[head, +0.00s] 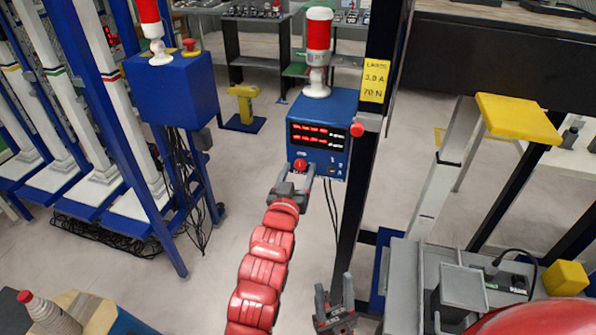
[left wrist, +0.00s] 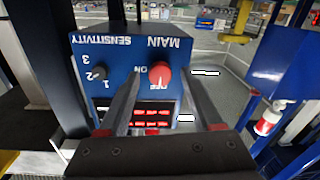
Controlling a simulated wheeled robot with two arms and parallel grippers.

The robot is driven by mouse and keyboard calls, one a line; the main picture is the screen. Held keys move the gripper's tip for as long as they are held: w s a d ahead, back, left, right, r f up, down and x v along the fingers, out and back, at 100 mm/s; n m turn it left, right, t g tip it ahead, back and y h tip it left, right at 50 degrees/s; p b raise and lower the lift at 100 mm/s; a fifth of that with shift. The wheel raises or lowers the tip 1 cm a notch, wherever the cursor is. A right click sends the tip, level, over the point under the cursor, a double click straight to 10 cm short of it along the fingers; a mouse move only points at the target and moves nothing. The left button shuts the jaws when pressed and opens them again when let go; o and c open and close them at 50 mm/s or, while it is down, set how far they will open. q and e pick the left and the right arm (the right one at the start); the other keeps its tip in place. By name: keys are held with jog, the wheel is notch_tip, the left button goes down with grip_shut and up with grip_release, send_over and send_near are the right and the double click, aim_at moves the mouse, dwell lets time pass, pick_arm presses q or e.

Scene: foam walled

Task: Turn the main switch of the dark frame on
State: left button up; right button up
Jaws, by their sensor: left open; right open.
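The dark frame's black post (head: 362,170) carries a yellow label, and a blue control box (head: 322,112) with lit red displays stands beside it. The red main switch knob (head: 300,165) is low on the box front. In the left wrist view, upside down, the red knob (left wrist: 160,74) sits under the word MAIN, with ON and OFF marks; its exact setting is unclear. My left gripper (head: 297,177) is open at the knob, its fingers (left wrist: 157,84) on either side; contact is unclear. My right gripper (head: 335,300) is open and empty, low by the post.
A small dark sensitivity knob (left wrist: 97,73) is next to the main knob. A red-and-white beacon (head: 318,50) tops the box. A red button (head: 358,129) is on the post. Another blue box (head: 172,90) with hanging cables stands left. Grey equipment (head: 402,285) is at right.

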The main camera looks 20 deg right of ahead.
pick_arm(q)
grip_shut()
